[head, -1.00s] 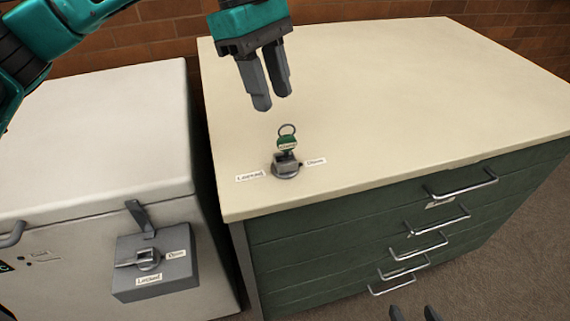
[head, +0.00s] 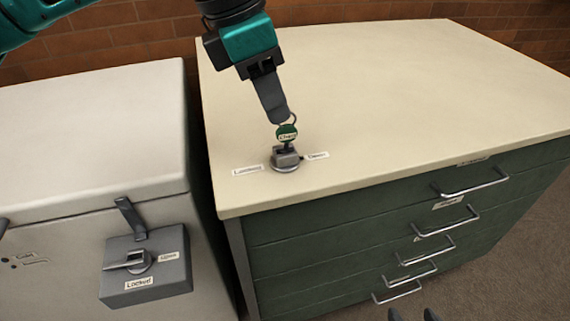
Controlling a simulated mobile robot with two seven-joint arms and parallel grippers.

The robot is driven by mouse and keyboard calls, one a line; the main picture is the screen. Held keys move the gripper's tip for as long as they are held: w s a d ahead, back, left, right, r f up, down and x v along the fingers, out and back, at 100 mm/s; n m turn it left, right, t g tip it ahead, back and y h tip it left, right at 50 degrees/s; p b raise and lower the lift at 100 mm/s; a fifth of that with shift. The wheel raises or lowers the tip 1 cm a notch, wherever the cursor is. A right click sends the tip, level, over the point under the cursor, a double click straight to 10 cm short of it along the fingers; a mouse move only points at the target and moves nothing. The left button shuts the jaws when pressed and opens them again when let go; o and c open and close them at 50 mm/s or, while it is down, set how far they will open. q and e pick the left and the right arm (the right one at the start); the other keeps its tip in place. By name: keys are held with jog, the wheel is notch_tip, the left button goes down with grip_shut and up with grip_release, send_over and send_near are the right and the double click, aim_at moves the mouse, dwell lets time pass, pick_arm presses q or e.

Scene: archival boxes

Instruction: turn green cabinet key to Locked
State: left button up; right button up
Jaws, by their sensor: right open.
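The green cabinet (head: 345,235) has a cream top with a round grey lock (head: 285,162) near its front left corner. A key with a green head (head: 287,132) and a ring stands upright in the lock. A label (head: 247,170) that seems to read Locked lies left of the lock, and one (head: 317,155) that seems to read Open lies right. My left gripper (head: 277,116) is right at the key's head and ring. Its fingers overlap in view, so its gap and any grip on the key are hidden. My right gripper (head: 413,315) is open and empty at the bottom edge, before the drawers.
A white cabinet (head: 90,140) on the left carries a grey lock box (head: 147,270) with its own lever and Locked and Open labels. Drawer handles (head: 445,222) stick out from the green front. The rest of the cream top is clear.

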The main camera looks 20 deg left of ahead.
aim_at(282, 127)
pick_arm(q)
jog(key=shift+b+x, duration=1.85)
jog(key=shift+x, duration=0.7)
jog(key=shift+c, duration=0.2)
grip_shut()
